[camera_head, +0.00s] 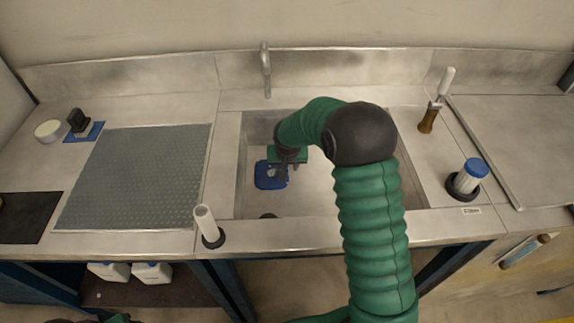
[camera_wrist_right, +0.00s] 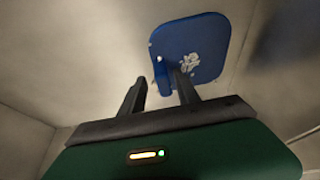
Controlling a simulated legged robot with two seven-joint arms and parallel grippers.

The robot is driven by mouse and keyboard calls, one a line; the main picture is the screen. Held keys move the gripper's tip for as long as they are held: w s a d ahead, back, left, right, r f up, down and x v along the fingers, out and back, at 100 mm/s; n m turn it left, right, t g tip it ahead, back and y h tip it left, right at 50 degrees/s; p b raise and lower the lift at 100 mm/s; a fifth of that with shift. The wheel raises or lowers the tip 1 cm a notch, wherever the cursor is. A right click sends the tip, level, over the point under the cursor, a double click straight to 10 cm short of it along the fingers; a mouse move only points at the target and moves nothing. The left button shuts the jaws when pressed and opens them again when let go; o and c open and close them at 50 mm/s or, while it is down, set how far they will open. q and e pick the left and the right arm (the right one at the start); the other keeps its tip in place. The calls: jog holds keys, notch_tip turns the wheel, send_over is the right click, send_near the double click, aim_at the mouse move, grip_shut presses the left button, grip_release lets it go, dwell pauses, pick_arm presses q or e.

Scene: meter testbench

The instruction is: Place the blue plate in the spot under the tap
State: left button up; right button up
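The blue plate (camera_head: 265,182) is a small rounded square inside the sink (camera_head: 322,200), left of the sink's middle and nearer the front than the tap (camera_head: 265,65). My right gripper (camera_head: 284,172) reaches down into the sink over the plate's right part. In the right wrist view the blue plate (camera_wrist_right: 205,38) lies beyond the fingertips. The two fingers (camera_wrist_right: 157,78) are apart, one overlapping the plate and the other beside its edge. Whether they touch the plate I cannot tell. Pale marks show on the plate.
A white cylinder (camera_head: 206,222) stands at the sink's front left. The sink walls surround my right gripper.

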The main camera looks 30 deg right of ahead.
jog(key=shift+a+r, duration=0.2)
jog(key=shift+a, duration=0.35)
jog(key=shift+a+r, duration=0.15)
jog(key=shift+r, duration=0.05)
pick_arm(q)
jog(key=shift+a+r+p, duration=0.3)
jog(key=shift+r+p, duration=0.25)
jog(key=shift+p, duration=0.05)
jog(key=shift+a+r+p, duration=0.25)
jog(key=shift+r+p, duration=0.25)
jog(key=shift+p, duration=0.1)
pick_arm(e)
jog(key=v, duration=1.1)
jog(key=shift+s+r, duration=0.15)
jog(key=shift+r, duration=0.15)
pick_arm(q)
jog(key=shift+d+r, duration=0.1)
jog(key=shift+d, duration=0.1)
pick_arm(e)
jog(key=shift+d, duration=0.25)
